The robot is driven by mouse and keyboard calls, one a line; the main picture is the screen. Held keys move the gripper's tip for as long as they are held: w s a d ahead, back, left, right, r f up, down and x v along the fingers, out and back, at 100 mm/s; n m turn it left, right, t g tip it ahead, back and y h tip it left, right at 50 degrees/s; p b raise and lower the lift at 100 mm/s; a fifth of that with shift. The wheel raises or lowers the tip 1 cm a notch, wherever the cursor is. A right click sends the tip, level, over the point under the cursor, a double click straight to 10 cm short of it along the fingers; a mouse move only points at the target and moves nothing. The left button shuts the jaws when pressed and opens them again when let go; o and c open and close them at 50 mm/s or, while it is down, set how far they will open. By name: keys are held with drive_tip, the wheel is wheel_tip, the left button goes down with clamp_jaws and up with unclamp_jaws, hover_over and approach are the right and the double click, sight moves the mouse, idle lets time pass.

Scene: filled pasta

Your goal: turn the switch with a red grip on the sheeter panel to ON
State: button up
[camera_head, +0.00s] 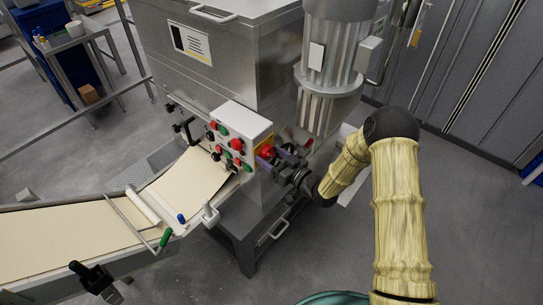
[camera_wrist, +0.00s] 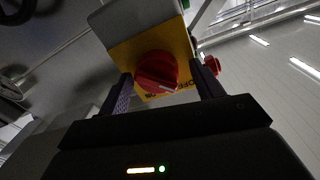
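The switch with a red grip (camera_head: 267,151) sits on a yellow plate at the right side of the sheeter's panel box (camera_head: 240,122). In the wrist view the red grip (camera_wrist: 155,68) is close ahead, on the yellow plate (camera_wrist: 122,55), with ON and OFF lettering seen upside down along the lower edge. A pale mark on the grip points down and right, toward the lettering; its exact setting is hard to tell. My gripper (camera_head: 274,160) is at the switch. Its two fingers (camera_wrist: 162,80) stand either side of the grip with visible gaps, open and holding nothing.
Several red, green and black buttons (camera_head: 222,130) crowd the panel front beside the switch. A large motor (camera_head: 330,60) stands above right of my gripper. The dough belt (camera_head: 70,240) runs off left. Another red knob (camera_wrist: 212,65) shows beyond the right finger.

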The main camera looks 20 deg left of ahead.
drive_tip(key=shift+w+d, duration=0.1)
drive_tip(key=shift+w, duration=0.05)
drive_tip(key=c, duration=0.8)
drive_tip(key=shift+f+m+b, duration=0.1)
drive_tip(key=shift+m+b, duration=0.2)
drive_tip(key=shift+m, duration=0.1)
drive_tip(key=m+b, duration=0.2)
drive_tip(key=m, duration=0.1)
drive_tip(key=m+b, duration=0.1)
drive_tip(key=m, duration=0.3)
drive_tip(key=shift+m, duration=0.4)
drive_tip(key=m+b, duration=0.1)
drive_tip(key=m, duration=0.3)
drive_tip(key=shift+w+g, duration=0.1)
drive_tip(key=shift+g, duration=0.3)
drive_tip(key=m, duration=0.4)
drive_tip(key=shift+m, duration=0.4)
